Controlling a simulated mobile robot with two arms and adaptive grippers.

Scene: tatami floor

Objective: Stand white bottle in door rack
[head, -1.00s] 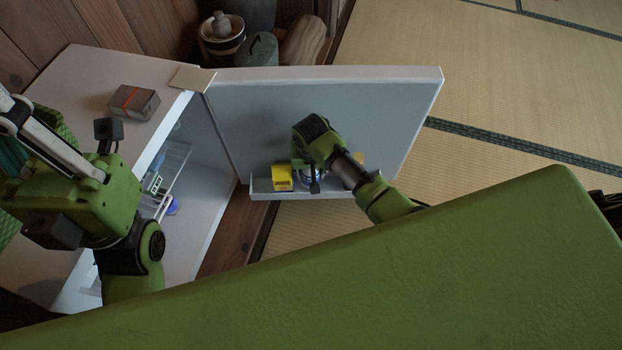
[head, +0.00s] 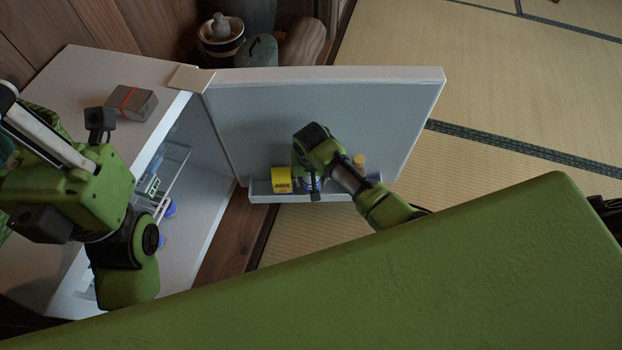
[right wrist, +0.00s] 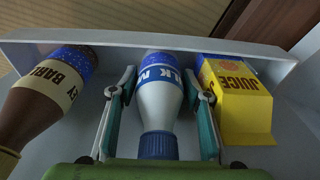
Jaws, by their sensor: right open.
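The white bottle (right wrist: 160,98), with a blue label and blue cap, stands in the door rack (head: 330,196) on the inside of the open fridge door. In the right wrist view it is between the spread fingers of my right gripper (right wrist: 162,108), with gaps on both sides. In the head view my right gripper (head: 311,182) is over the rack and mostly hides the bottle. My left gripper (head: 42,135) is partly cut off at the left edge, and its fingertips are not clear.
A yellow juice carton (right wrist: 236,98) stands close on the right of the bottle in the wrist view, and a brown barley bottle (right wrist: 45,95) on the left. A grey box (head: 132,102) is on the fridge top (head: 75,80). The fridge interior (head: 190,215) is open.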

